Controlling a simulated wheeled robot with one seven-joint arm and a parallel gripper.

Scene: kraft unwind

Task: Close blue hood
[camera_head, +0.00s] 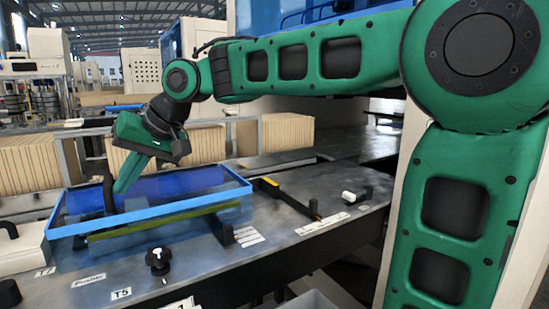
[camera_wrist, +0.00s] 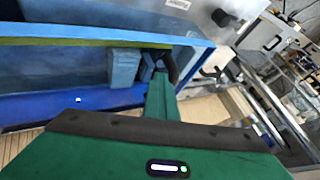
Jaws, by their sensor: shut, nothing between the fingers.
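The blue hood (camera_head: 222,205) is a blue-rimmed frame with see-through blue sides on the grey machine deck, left of centre in the head view. It fills the upper left of the wrist view (camera_wrist: 60,108). A dark upright handle (camera_head: 108,196) stands at its left part. My gripper (camera_head: 121,187) is shut and empty, pointing down within the hood's outline beside the handle. In the wrist view my gripper's green fingers (camera_wrist: 160,82) end close to a dark curved piece and blue blocks (camera_wrist: 124,66). I cannot tell whether they touch.
The deck has a black knob (camera_head: 158,261), a yellow-topped bar (camera_head: 270,182) and a white-tipped lever (camera_head: 348,197). A white block (camera_head: 25,250) stands left of the hood. Stacks of brown sheets (camera_head: 288,135) line the back. The deck's right part is mostly clear.

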